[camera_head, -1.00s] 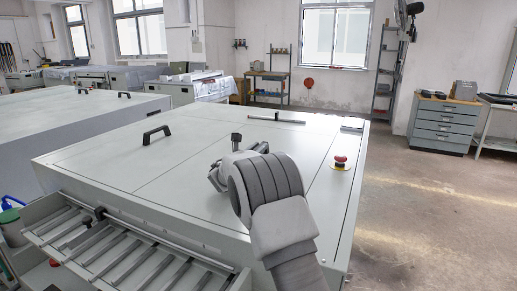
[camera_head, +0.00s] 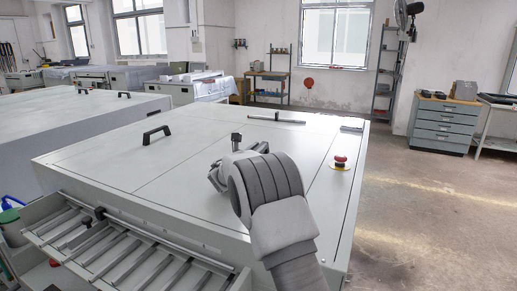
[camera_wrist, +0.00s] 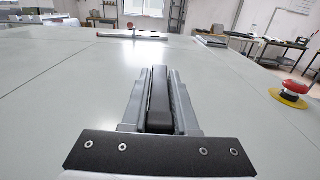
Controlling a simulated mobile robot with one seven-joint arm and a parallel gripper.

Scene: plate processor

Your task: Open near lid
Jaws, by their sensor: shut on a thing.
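The plate processor's pale grey top (camera_head: 185,170) is flat, with thin seams between its lid panels. The lid panel around my gripper lies level with the rest of the top. My gripper (camera_head: 238,150) is low over the middle of this top. In the wrist view my gripper (camera_wrist: 160,82) is shut on a dark handle bar (camera_wrist: 159,100) that runs lengthwise between its fingers. In the head view my wrist hides most of this handle. Another black handle (camera_head: 157,134) stands free on the panel to the left.
A red emergency button (camera_head: 340,162) on a yellow base stands right of my arm. A metal bar (camera_head: 276,118) lies at the far edge of the top. A roller tray (camera_head: 125,250) juts out at front left. Open floor (camera_head: 430,215) lies to the right.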

